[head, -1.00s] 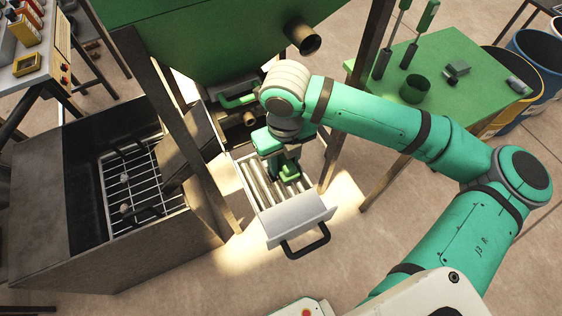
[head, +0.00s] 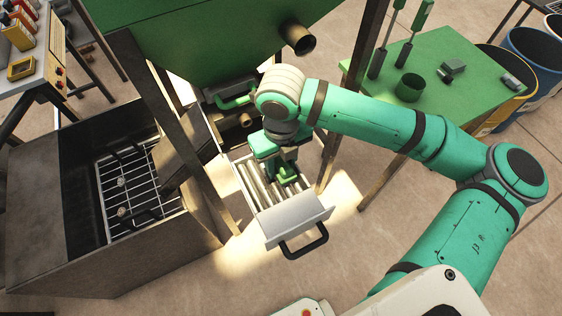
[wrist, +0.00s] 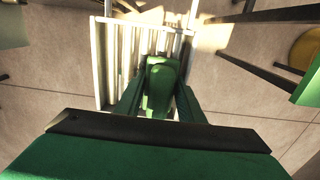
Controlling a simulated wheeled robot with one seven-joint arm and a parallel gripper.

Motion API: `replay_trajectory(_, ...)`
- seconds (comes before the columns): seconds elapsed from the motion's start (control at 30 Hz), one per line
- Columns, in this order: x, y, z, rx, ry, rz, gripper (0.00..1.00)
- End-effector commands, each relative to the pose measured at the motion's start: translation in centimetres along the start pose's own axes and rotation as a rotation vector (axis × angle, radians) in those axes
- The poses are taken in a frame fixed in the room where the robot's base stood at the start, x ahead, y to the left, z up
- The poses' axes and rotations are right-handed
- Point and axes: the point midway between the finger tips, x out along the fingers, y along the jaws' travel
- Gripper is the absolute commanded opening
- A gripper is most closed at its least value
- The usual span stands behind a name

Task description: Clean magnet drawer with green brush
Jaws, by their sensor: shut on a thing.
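The magnet drawer (head: 300,217) is pulled out below the green hopper. Its silvery magnet bars (head: 255,187) run lengthwise, and a black handle (head: 304,243) is on its front. My gripper (head: 281,166) is over the drawer, pointing down, shut on the green brush (head: 288,178). In the wrist view the brush (wrist: 160,85) sits between my two fingers (wrist: 158,103), over the bars of the drawer (wrist: 104,60). The brush's underside is hidden, so I cannot tell whether it touches the bars.
A green hopper (head: 215,45) on dark legs stands behind the drawer. At left is a metal bin with a grate (head: 130,190).

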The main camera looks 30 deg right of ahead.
Motion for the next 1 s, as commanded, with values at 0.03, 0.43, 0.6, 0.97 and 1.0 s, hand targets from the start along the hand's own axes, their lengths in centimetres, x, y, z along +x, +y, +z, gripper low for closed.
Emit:
replay_trajectory(0.03,0.1,0.0,0.0,0.001,0.0,0.0,0.1)
replay_trajectory(0.43,0.6,0.0,0.0,0.001,-0.001,0.0,0.1)
replay_trajectory(0.6,0.6,1.4,0.1,-0.003,-0.001,0.0,0.1)
replay_trajectory(0.97,0.9,4.4,0.1,-0.002,0.001,0.002,0.1)
replay_trajectory(1.0,0.9,4.5,0.0,-0.002,0.001,0.002,0.1)
